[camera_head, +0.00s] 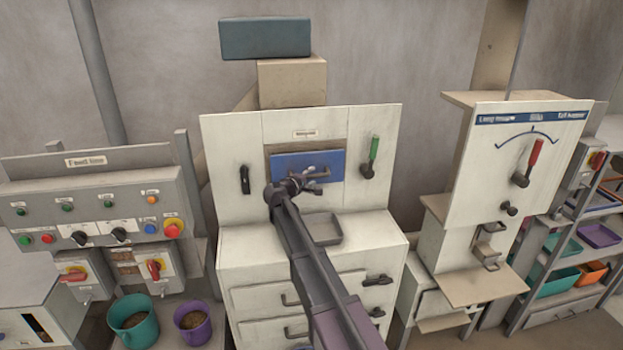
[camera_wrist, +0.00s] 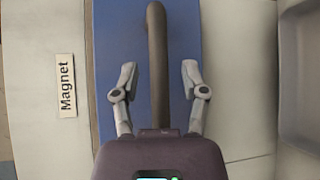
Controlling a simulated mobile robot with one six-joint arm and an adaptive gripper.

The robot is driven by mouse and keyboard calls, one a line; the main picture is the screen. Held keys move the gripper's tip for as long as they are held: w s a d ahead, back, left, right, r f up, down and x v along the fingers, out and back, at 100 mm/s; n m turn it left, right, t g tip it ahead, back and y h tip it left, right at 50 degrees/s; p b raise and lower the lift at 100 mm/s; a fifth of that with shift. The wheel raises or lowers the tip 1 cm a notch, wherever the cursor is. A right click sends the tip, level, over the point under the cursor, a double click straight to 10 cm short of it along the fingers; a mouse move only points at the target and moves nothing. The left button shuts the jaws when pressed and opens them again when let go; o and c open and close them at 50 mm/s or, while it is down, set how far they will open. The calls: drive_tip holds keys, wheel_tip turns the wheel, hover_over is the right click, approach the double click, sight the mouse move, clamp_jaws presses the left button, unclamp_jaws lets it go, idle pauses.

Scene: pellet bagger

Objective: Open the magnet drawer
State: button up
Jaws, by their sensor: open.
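The magnet drawer has a blue front (camera_head: 292,163) set in the middle of the cream cabinet. In the wrist view the blue front (camera_wrist: 182,30) lies beside a white "Magnet" label (camera_wrist: 66,86). A dark bar handle (camera_wrist: 156,35) runs up the middle of that view. My gripper (camera_wrist: 159,78) is open, with one finger on each side of the bar and visible gaps between them. In the head view my gripper (camera_head: 305,182) is at the blue front and hides part of it. The drawer front looks flush, but its exact seating is hard to tell.
A black handle (camera_head: 245,180) is left of the drawer and a green lever (camera_head: 373,156) right of it. A grey tray (camera_head: 321,228) sits on the ledge below. Cabinet drawers with handles (camera_head: 378,280) are lower down.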

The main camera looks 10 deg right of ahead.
drive_tip(key=shift+w+d, duration=0.15)
clamp_jaws()
drive_tip(key=s, duration=1.3)
drive_tip(key=shift+s+d, duration=0.2)
drive_tip(key=shift+s, duration=0.2)
unclamp_jaws()
drive_tip(key=shift+w, duration=0.15)
